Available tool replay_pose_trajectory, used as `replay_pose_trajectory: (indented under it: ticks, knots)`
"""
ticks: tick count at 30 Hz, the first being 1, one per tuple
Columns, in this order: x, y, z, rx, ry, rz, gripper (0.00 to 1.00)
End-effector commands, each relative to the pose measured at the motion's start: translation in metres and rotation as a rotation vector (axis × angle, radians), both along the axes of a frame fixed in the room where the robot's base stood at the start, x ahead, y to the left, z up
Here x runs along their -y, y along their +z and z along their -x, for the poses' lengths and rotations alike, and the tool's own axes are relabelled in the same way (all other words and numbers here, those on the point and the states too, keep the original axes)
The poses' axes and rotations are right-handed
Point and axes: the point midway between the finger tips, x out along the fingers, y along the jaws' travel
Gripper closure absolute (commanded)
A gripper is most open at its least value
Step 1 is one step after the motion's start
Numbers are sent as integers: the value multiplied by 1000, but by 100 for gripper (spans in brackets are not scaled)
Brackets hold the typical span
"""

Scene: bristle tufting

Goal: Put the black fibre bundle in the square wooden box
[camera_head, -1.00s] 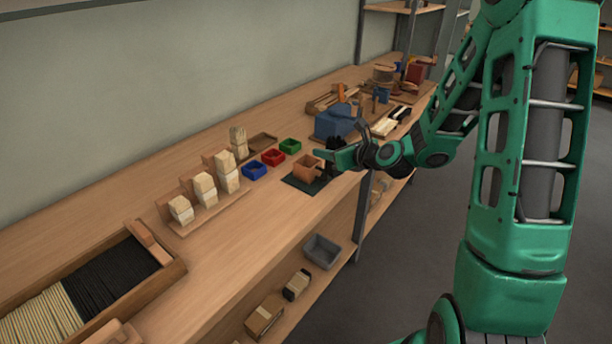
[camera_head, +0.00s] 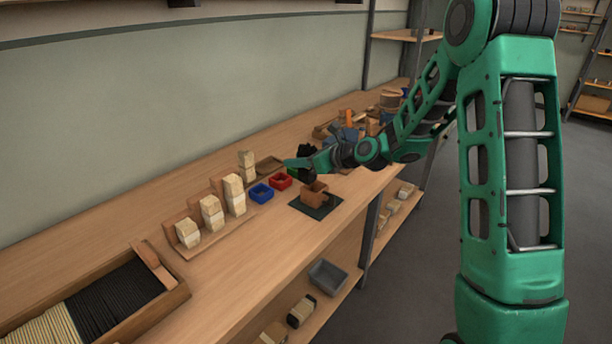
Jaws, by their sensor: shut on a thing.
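My gripper (camera_head: 298,163) is shut on the black fibre bundle (camera_head: 307,150). Black shows above and below the green jaws, so the bundle looks roughly upright, and its middle is hidden by them. It is held above the bench, just behind and a little left of a small brown box. That box, which looks like the square wooden box (camera_head: 311,194), stands on a dark green mat (camera_head: 325,209) near the bench's front edge. The bundle appears apart from the box. The inside of the box is hard to make out.
A red bin (camera_head: 281,181) and a blue bin (camera_head: 261,194) stand left of the mat. Pale bundles (camera_head: 212,212) stand on a stepped wooden rack further left. A shallow brown tray (camera_head: 268,164) lies behind. Clutter fills the bench's far end; its near front is clear.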

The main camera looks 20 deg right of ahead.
Motion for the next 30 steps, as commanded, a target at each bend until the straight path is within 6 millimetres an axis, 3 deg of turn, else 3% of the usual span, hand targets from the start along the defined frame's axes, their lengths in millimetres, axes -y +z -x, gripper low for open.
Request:
replay_pose_trajectory:
  ticks: [3,9,14,21,30]
  knots:
    - [17,-14,-14,-2,-2,-1,88]
    - [31,-24,-26,-1,0,-1,88]
    - [32,-33,-27,-2,0,-1,88]
    - [31,-63,-27,-2,0,-3,88]
    - [32,-65,-27,0,-1,0,88]
